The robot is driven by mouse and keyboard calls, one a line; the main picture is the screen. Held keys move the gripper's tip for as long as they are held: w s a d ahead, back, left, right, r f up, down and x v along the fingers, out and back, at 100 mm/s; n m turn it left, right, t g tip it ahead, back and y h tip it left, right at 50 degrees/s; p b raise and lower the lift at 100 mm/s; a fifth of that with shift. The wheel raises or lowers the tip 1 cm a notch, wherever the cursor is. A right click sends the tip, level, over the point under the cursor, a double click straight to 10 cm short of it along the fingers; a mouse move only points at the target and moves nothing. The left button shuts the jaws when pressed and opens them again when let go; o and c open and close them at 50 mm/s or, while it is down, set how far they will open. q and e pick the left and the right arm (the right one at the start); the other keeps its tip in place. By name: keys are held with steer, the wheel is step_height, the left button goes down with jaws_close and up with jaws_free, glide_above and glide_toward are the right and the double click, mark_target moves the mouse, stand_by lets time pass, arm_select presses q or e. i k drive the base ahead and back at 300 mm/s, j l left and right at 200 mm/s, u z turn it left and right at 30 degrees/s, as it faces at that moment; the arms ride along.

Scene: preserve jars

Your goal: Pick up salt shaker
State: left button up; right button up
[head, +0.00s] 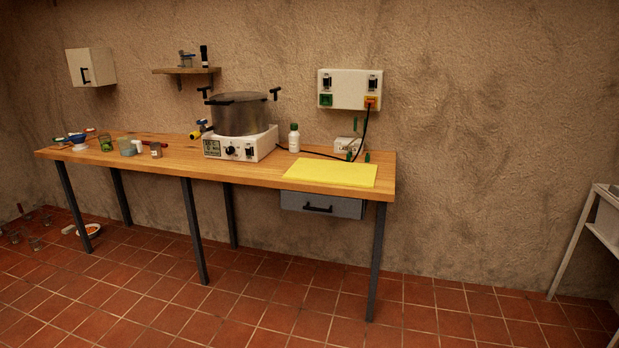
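No gripper of mine shows in the head view. On the left part of the wooden table (245,166), far from me, stand several small vessels. Among them are a small white container (139,146) and a small brownish one with a greyish top (156,150). Either could be the salt shaker; they are too small to tell. A greenish-grey cup (127,147), a green glass jar (105,143) and a blue and white funnel-like item (78,142) stand further left.
A large metal pot (240,116) sits on a white heater unit (238,146) mid-table. The tiled floor in front is clear.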

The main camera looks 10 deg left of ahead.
mark_target(156, 147)
steer(key=i+j+u, duration=0.15)
steer(key=i+u, duration=1.1)
steer(key=i+l+u, duration=0.2)
steer(key=u, duration=0.2)
steer(key=i+u, duration=0.35)
steer(key=i, duration=1.55)
